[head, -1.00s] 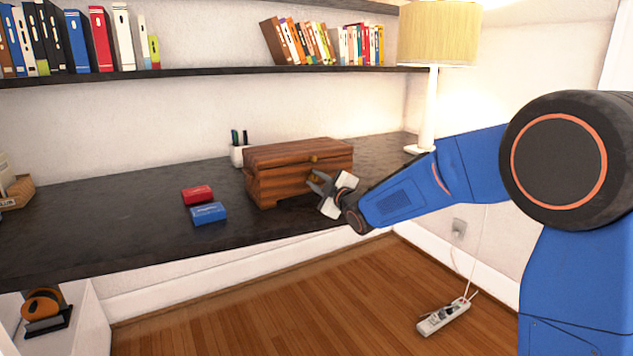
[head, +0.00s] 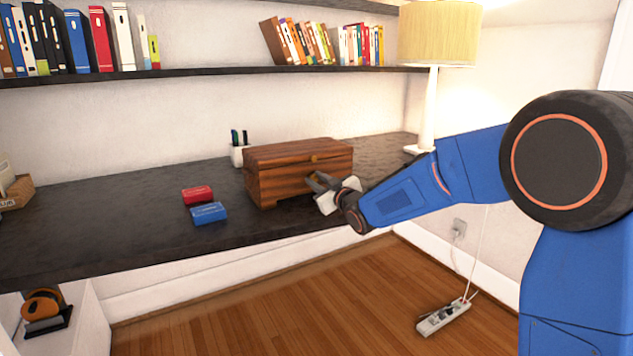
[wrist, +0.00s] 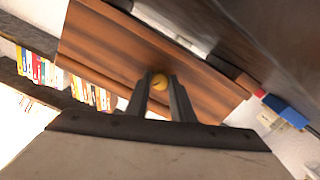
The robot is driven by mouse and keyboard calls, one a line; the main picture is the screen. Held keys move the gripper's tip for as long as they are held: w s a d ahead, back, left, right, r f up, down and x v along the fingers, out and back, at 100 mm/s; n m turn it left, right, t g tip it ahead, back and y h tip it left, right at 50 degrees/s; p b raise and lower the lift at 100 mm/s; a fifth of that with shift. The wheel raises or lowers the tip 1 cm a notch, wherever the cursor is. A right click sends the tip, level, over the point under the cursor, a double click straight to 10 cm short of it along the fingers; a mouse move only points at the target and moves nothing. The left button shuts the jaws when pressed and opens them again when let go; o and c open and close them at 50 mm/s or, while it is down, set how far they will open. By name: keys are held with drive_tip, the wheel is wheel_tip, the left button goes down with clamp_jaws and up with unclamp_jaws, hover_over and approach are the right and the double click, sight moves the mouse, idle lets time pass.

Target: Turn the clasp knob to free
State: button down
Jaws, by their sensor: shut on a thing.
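A brown wooden chest (head: 270,185) with its lid down stands on the dark desk, and its front fills the middle of the wrist view (wrist: 110,60).
A red box (head: 198,194) and a blue box (head: 209,213) lie on the desk (head: 110,225) left of the chest. A pen cup (head: 239,155) stands behind it. A lamp (head: 432,110) stands at the right, and a bookshelf (head: 210,73) runs above.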

drive_tip(key=m, duration=0.5)
drive_tip(key=shift+f+m, duration=0.1)
drive_tip(key=shift+m, duration=0.3)
drive_tip(key=m, duration=0.5)
drive_tip(key=shift+m, duration=0.3)
drive_tip(key=c, duration=1.5)
unclamp_jaws()
drive_tip(key=shift+c, duration=0.2)
drive_tip(key=shift+s+d, duration=0.1)
